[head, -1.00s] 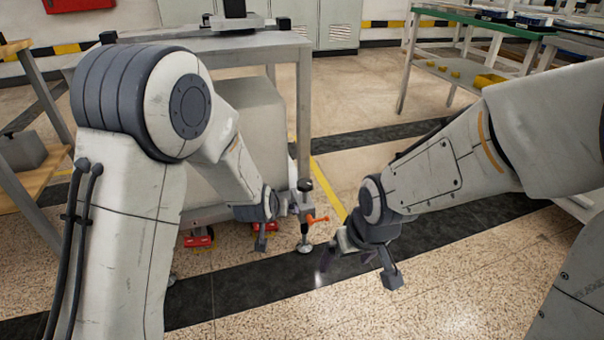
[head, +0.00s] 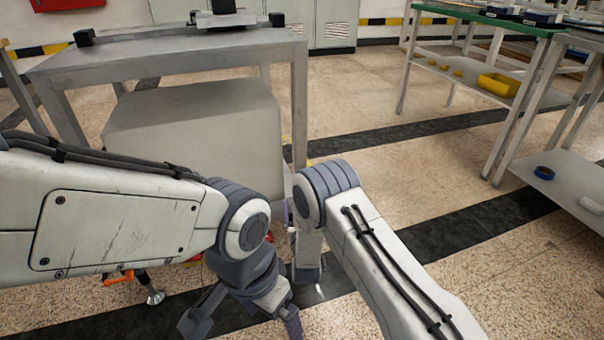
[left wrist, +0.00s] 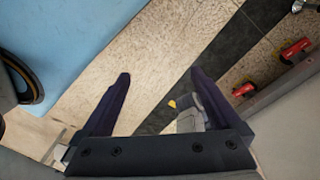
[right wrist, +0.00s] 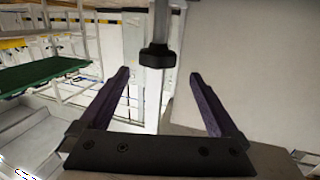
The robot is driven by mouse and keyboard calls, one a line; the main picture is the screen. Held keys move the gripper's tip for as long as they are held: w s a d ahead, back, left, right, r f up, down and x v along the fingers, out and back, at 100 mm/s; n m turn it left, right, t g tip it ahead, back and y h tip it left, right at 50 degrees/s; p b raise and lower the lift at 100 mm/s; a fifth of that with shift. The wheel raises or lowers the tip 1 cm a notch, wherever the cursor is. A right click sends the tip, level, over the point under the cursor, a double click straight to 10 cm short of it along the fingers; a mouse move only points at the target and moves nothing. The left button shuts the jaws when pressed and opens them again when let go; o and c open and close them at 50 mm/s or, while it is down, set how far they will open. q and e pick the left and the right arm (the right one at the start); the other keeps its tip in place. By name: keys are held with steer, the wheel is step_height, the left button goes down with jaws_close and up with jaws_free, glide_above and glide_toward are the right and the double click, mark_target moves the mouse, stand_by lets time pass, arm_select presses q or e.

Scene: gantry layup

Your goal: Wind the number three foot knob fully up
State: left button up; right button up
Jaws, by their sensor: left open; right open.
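A black knob (right wrist: 157,56) on a metal rod shows in the right wrist view, just past and between the fingertips of my right gripper (right wrist: 158,76). That gripper is open and nothing is clamped in it. In the head view its fingers are hidden behind my right wrist, near the lower end of the table's front right leg. My left gripper (head: 244,318) is open and empty, low over the floor; its fingers also show in the left wrist view (left wrist: 160,82). A front left foot (head: 152,291) with an orange handle (head: 118,278) stands on the floor. No foot number is readable.
The grey metal table (head: 190,55) stands over a large grey box (head: 195,135). Red casters (left wrist: 295,48) show beside the left gripper's view. A green-topped bench (head: 480,20) with a yellow bin (head: 498,85) stands at the right. The floor between is clear.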

steer(key=shift+t, duration=0.5)
steer(key=w+b, duration=0.1)
steer(key=w, duration=0.2)
steer(key=w+b, duration=0.2)
steer(key=w, duration=0.1)
steer(key=w+f+b, duration=0.1)
steer(key=w+b, duration=0.1)
steer(key=w, duration=0.1)
steer(key=shift+w, duration=0.2)
steer(key=shift+w+r+b, duration=0.1)
steer(key=shift+w+b, duration=0.2)
steer(key=shift+w, duration=0.3)
arm_select(q)
steer(key=f, duration=0.3)
steer(key=s+f, duration=0.1)
steer(key=f, duration=0.1)
steer(key=shift+a+f, duration=0.15)
steer(key=shift+a, duration=0.1)
arm_select(e)
steer(key=c, duration=1.4)
arm_select(q)
steer(key=shift+r, duration=0.2)
